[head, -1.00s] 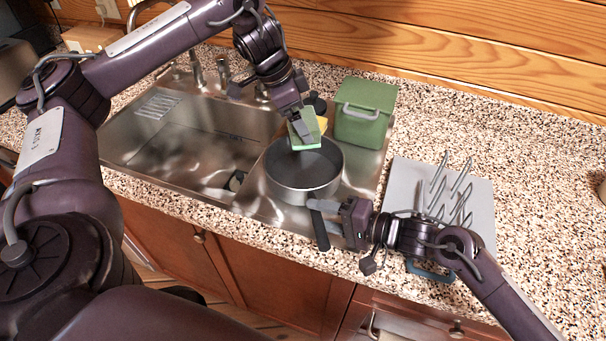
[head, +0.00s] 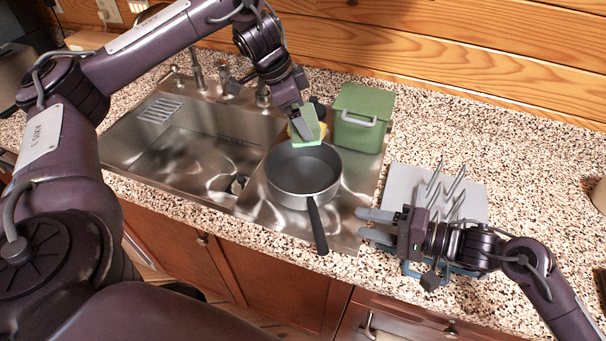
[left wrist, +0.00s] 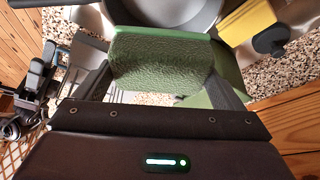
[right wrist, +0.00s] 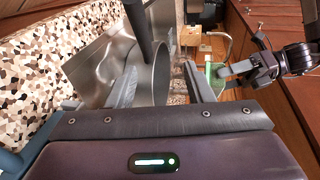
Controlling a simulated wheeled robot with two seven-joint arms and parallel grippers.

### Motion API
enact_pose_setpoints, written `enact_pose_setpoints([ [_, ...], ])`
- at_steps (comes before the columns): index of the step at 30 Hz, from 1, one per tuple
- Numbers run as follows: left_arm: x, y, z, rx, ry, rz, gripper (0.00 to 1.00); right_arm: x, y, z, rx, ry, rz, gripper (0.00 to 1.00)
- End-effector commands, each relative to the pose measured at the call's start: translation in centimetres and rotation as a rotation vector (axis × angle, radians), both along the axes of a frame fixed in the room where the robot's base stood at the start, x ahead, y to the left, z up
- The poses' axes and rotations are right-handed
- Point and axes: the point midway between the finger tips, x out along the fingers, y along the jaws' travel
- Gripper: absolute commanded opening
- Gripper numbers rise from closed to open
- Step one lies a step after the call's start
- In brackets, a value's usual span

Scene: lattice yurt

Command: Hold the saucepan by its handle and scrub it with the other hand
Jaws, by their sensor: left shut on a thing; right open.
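The dark grey saucepan (head: 303,176) sits upright on the steel ledge right of the sink basin. Its black handle (head: 318,228) points toward the counter's front edge. My left gripper (head: 308,124) is shut on a green scrub pad (head: 312,139) at the pan's far rim; whether the pad touches the pan I cannot tell. The pad fills the middle of the left wrist view (left wrist: 160,60). My right gripper (head: 364,225) is open and empty, right of the handle and apart from it. The pan also shows beyond its fingers in the right wrist view (right wrist: 162,72).
A green lidded bin (head: 362,118) stands behind the pan to the right. A grey rack with upright pegs (head: 410,180) lies beside my right gripper. A yellow block (left wrist: 246,20) is near the pad. The sink basin (head: 190,150) is at left. The right counter is mostly clear.

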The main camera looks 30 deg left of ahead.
Motion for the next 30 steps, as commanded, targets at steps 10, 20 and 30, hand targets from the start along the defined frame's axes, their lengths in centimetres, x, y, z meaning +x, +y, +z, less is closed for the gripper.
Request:
enact_pose_setpoints([
  [10, 0.0, 0.0, 4.1, 0.000, 0.000, 0.000, 0.72, 0.0, 0.0, 3.8, 0.001, 0.001, 0.000, 0.47],
  [20, 0.0, 0.0, 7.4, 0.000, 0.000, 0.000, 0.72, 0.0, 0.0, 6.9, 0.000, 0.000, 0.000, 0.47],
  [30, 0.0, 0.0, 8.8, 0.000, 0.000, 0.000, 0.72, 0.0, 0.0, 8.2, 0.000, 0.001, 0.000, 0.47],
])
